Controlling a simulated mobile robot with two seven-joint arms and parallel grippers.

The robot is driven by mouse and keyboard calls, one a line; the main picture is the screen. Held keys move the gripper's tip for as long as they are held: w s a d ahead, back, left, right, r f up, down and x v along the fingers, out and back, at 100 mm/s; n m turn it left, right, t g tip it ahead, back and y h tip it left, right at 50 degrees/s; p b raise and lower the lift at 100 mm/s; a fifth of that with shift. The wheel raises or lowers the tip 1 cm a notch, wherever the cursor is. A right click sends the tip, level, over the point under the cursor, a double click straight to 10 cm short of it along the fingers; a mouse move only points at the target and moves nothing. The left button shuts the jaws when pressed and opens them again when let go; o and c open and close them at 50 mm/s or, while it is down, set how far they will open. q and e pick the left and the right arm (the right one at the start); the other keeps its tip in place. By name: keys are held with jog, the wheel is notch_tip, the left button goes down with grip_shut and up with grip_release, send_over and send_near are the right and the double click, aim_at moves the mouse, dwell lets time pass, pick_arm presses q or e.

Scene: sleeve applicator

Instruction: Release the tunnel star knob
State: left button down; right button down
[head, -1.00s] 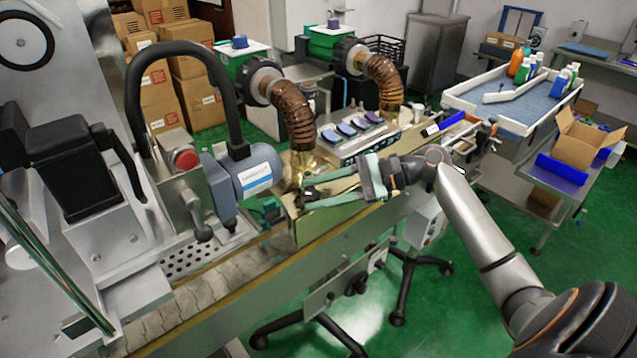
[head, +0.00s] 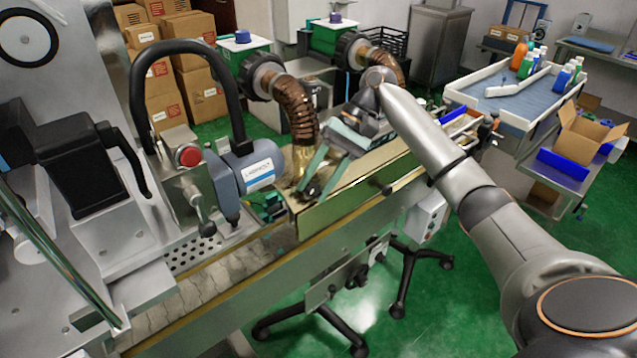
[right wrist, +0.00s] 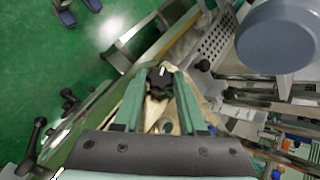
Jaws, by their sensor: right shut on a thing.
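The black star knob (right wrist: 158,79) shows in the right wrist view, between the tips of my right gripper's green fingers (right wrist: 160,84). The fingers are shut on it. In the head view my right gripper (head: 308,184) reaches down from the upper right to the near-left end of the brass-coloured tunnel (head: 365,182). There the knob is small, dark and partly hidden by the fingers. The tunnel sits over the conveyor (head: 205,290). My left gripper is not in view.
A ribbed brown duct (head: 296,108) rises just behind my right gripper. A blue-grey motor (head: 250,170) and a red button (head: 188,156) stand to the left. A black hand knob (head: 388,188) sticks out of the tunnel's near side. Green floor lies in front.

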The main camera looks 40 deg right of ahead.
jog(key=n+h, duration=0.1)
jog(key=n+g+h, duration=0.1)
jog(key=n+h, duration=0.1)
jog(key=n+g+h, duration=0.1)
jog(key=n+h, duration=0.1)
jog(key=shift+w+a+r, duration=0.15)
jog(key=shift+a+r, duration=0.05)
jog(key=shift+a, duration=0.05)
jog(key=n+h, duration=0.2)
jog(key=shift+a+g+h, duration=0.2)
jog(key=shift+g+h, duration=0.1)
jog(key=shift+a+f+n+h, duration=0.1)
jog(key=shift+n+h, duration=0.8)
jog(key=shift+f, duration=0.1)
jog(key=shift+c, duration=2.3)
grip_release()
jog(key=shift+r, duration=0.25)
jog(key=v, duration=1.2)
